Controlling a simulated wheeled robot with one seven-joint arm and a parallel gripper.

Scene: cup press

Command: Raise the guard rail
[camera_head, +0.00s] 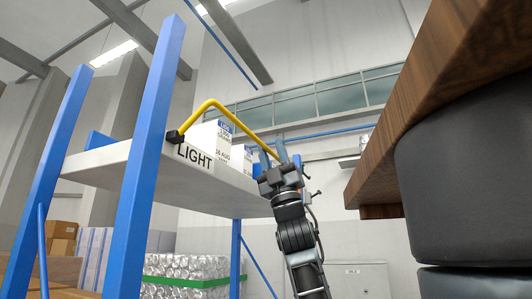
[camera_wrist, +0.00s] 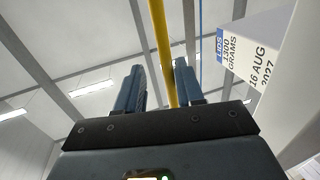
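The guard rail (camera_head: 236,119) is a yellow bent bar at the shelf's edge. Its left end meets a black mount (camera_head: 174,137), it rises to a bend, then runs right and down toward my gripper (camera_head: 271,156). The rail's right end is hidden behind the gripper. In the wrist view the rail (camera_wrist: 160,35) runs down between the two blue fingers of my gripper (camera_wrist: 160,82), closer to the right finger. The fingers are apart, with a clear gap on the left of the bar. I cannot tell how deep the bar sits between them.
A white shelf (camera_head: 120,160) labelled LIGHT stands between blue posts (camera_head: 150,150). White cartons (camera_head: 206,140) stand on it behind the rail; one (camera_wrist: 243,48) shows right of the fingers. A brown wooden top (camera_head: 440,90) with a dark rounded body (camera_head: 465,170) fills the right side.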

